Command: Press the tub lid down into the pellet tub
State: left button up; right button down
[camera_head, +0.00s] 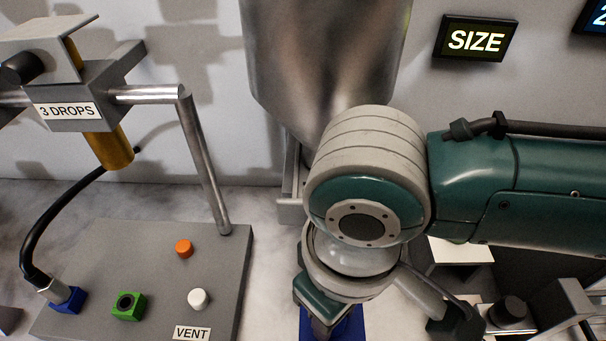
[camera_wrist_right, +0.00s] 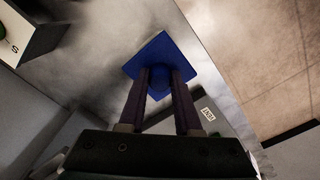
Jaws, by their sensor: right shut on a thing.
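The blue square tub lid (camera_wrist_right: 158,52) shows in the right wrist view with a rounded blue knob between my fingers. My right gripper (camera_wrist_right: 160,82) is shut on it. In the head view, a blue piece (camera_head: 351,324) shows at the bottom edge below my right wrist, which covers most of it. I cannot make out the pellet tub apart from the lid, nor whether the lid is seated. My left gripper is not in view.
A grey panel (camera_head: 130,255) with orange, white and green parts and a VENT label stands left of my right arm. A metal post (camera_head: 205,165) rises behind it. A steel hopper (camera_head: 325,60) hangs at the back. Pale worktop shows between them.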

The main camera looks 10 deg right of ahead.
jog(key=shift+f, duration=0.25)
jog(key=c, duration=0.5)
grip_release()
jog(key=shift+c, duration=0.3)
jog(key=shift+r+p, duration=0.5)
jog(key=shift+p, duration=0.2)
jog(key=shift+r+p, duration=0.5)
jog(key=shift+p, duration=0.3)
